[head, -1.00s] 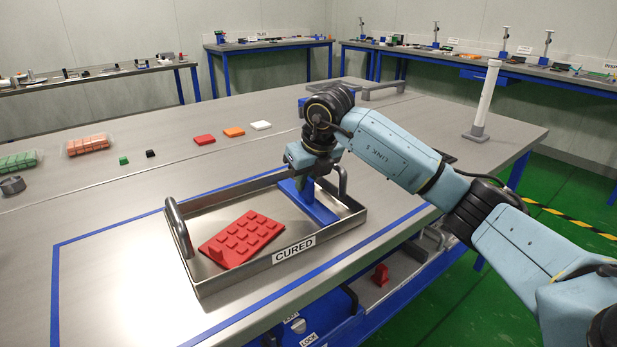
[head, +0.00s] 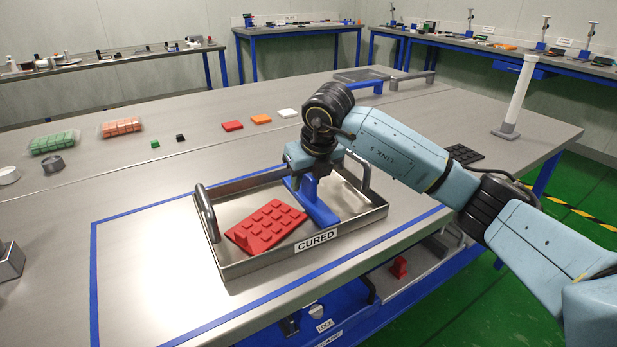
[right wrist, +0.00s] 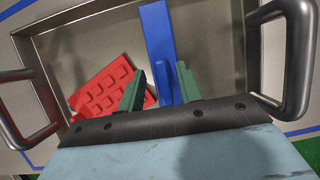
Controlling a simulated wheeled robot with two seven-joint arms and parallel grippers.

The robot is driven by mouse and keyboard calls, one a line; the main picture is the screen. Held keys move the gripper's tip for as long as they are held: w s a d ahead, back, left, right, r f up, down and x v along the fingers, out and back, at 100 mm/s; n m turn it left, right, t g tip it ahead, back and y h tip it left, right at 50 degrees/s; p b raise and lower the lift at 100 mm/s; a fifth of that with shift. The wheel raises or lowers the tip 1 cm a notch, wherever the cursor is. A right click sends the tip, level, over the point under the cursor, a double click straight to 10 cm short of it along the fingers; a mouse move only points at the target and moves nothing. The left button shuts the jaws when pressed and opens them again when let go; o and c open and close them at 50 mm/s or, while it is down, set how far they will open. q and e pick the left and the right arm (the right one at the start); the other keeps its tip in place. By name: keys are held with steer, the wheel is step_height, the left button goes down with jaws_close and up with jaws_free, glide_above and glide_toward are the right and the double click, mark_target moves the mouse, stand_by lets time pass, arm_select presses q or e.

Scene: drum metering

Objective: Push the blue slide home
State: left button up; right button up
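A blue bar with an upright fin (head: 322,208), the only blue slide-like part I see clearly, lies in the metal tray marked CURED (head: 262,265). My right gripper (head: 304,180) is low over the bar's far part. In the right wrist view its green fingers (right wrist: 160,85) are apart, with the blue bar (right wrist: 157,30) running beneath them. The fin stands close by the right-hand finger; whether they touch I cannot tell. A red studded plate (head: 268,226) lies in the tray left of the bar, and also shows in the wrist view (right wrist: 100,90). My left gripper is out of view.
The tray's two upright handles (head: 207,213) flank the gripper. Blue tape (head: 93,270) outlines the area around it. Red (head: 232,126), orange (head: 261,118) and white (head: 287,113) tiles lie behind. A white post (head: 521,95) stands right.

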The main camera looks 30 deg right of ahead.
steer(key=shift+d, duration=0.1)
